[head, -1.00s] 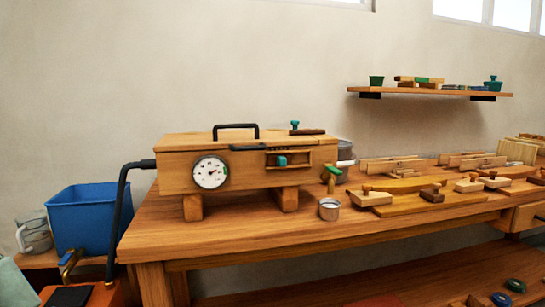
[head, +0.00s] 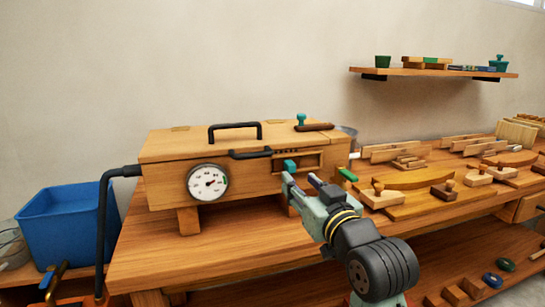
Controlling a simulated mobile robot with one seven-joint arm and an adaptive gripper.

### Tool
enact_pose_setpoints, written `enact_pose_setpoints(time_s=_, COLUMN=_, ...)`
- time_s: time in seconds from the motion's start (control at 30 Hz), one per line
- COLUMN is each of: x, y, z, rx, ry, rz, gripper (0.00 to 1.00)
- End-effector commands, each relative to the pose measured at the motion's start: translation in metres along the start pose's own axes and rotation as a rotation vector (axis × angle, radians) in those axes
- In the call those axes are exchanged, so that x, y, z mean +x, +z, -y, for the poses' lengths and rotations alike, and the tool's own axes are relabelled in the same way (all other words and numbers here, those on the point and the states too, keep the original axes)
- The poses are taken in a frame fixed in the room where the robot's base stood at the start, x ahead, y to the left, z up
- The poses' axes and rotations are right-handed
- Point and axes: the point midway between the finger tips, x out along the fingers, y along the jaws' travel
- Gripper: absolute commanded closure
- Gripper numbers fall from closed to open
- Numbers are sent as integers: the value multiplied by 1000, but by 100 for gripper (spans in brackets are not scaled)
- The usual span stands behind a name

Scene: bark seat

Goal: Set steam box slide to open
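The wooden steam box (head: 165,158) stands on legs on the workbench, with a round dial gauge (head: 207,182) and a black handle on its lid. Its slide is a teal knob (head: 290,165) in a framed slot on the right of the front face, left of the slot's middle. My gripper (head: 300,179) reaches up from the lower right in the head view, just below and in front of the knob. Its two fingers look apart, with nothing seen between them. Whether a finger touches the knob cannot be told.
A black hose (head: 105,225) joins the box's left end near a blue bin (head: 65,222). Wooden pieces and boards (head: 415,203) cover the bench to the right. A shelf (head: 440,72) hangs above. The bench front left of my arm is clear.

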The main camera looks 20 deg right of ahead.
Motion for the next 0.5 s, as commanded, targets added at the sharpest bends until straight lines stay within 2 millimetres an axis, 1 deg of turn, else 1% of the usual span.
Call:
enact_pose_setpoints(time_s=0.03, x=-7, y=1, z=-12, rx=2, ry=20, rz=16, gripper=62)
enact_pose_setpoints(time_s=0.1, x=-11, y=3, z=-19, rx=6, ry=31, rz=32, gripper=62)
enact_pose_setpoints(time_s=0.17, x=-10, y=4, z=-21, rx=7, ry=34, rz=37, gripper=62)
enact_pose_setpoints(time_s=0.27, x=1, y=4, z=-22, rx=9, ry=34, rz=39, gripper=62)
enact_pose_setpoints(time_s=0.37, x=18, y=5, z=-22, rx=8, ry=33, rz=39, gripper=62)
enact_pose_setpoints(time_s=0.5, x=46, y=5, z=-23, rx=8, ry=33, rz=39, gripper=62)
